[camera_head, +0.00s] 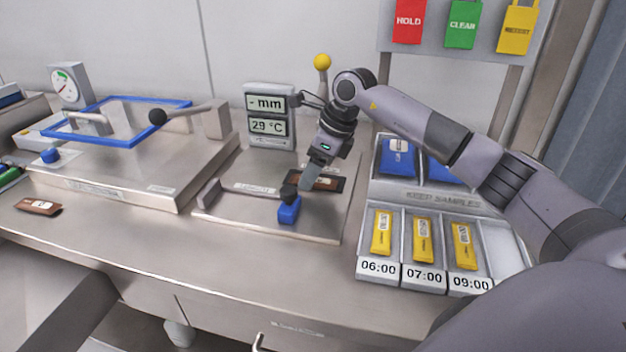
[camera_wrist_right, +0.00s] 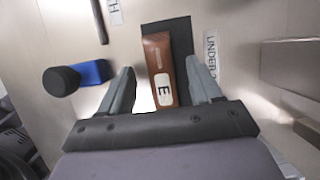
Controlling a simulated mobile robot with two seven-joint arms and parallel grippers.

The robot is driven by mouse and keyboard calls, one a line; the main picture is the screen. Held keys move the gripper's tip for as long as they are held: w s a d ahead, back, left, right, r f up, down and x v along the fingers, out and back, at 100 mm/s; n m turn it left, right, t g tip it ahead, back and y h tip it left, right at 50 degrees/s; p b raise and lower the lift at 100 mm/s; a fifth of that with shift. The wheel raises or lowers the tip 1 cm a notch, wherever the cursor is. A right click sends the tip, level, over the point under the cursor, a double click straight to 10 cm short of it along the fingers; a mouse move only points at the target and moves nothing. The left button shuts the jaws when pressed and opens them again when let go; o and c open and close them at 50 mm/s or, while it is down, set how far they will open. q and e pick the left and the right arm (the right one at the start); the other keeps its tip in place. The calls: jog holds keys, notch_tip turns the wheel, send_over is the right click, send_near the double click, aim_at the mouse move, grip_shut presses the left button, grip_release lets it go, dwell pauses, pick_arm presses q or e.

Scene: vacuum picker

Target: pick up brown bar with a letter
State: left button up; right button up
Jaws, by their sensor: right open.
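A brown bar with a white label bearing the letter E (camera_wrist_right: 160,72) lies on a dark strip on the metal plate. In the head view this bar (camera_head: 320,181) is partly covered by my right gripper (camera_head: 308,180). In the right wrist view my right gripper (camera_wrist_right: 163,85) is open, with one finger on each side of the bar; whether it touches the bar cannot be told. Another brown bar with a white label (camera_head: 38,206) lies at the far left of the counter; its letter is too small to read. My left gripper is not in view.
A blue block with a black knob (camera_head: 289,211) sits just in front of the gripper; it also shows in the wrist view (camera_wrist_right: 92,73). A sample tray with yellow packets (camera_head: 422,240) stands at right. A display (camera_head: 268,116) stands behind. A blue frame (camera_head: 130,121) is at left.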

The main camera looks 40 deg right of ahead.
jog(key=shift+w+a+f, duration=0.1)
jog(key=shift+f, duration=0.25)
grip_shut()
dwell(0.3)
